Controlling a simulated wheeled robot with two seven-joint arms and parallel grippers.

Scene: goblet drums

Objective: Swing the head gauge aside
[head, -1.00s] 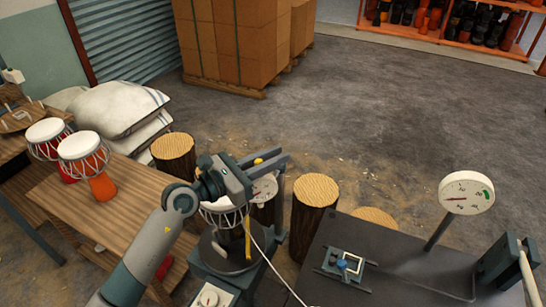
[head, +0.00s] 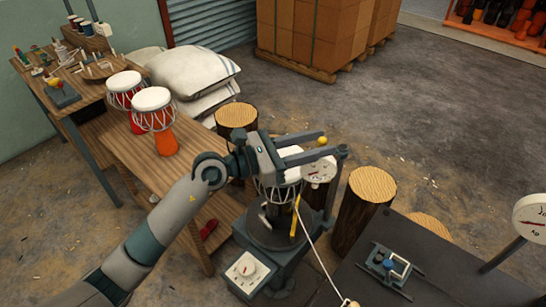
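The head gauge (head: 320,170) is a round pale dial with a red needle, beside the drum on a dark bench stand (head: 268,262). A small yellow knob (head: 321,141) shows above the dial. The drum (head: 270,192) has a white head and stands on the stand's round plate, partly hidden by my arm. My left gripper (head: 332,146) reaches in above the drum and gauge. Its two fingers are apart, and the knob shows near their tips; contact cannot be told. My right gripper is not in view.
Two finished-looking drums (head: 165,142) stand on the wooden bench (head: 185,185) at left. Wood stumps (head: 372,186) stand behind the stand. A dark table (head: 440,262) with a blue-knobbed device (head: 389,266) and a scale dial (head: 532,216) is at right. Open floor lies beyond.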

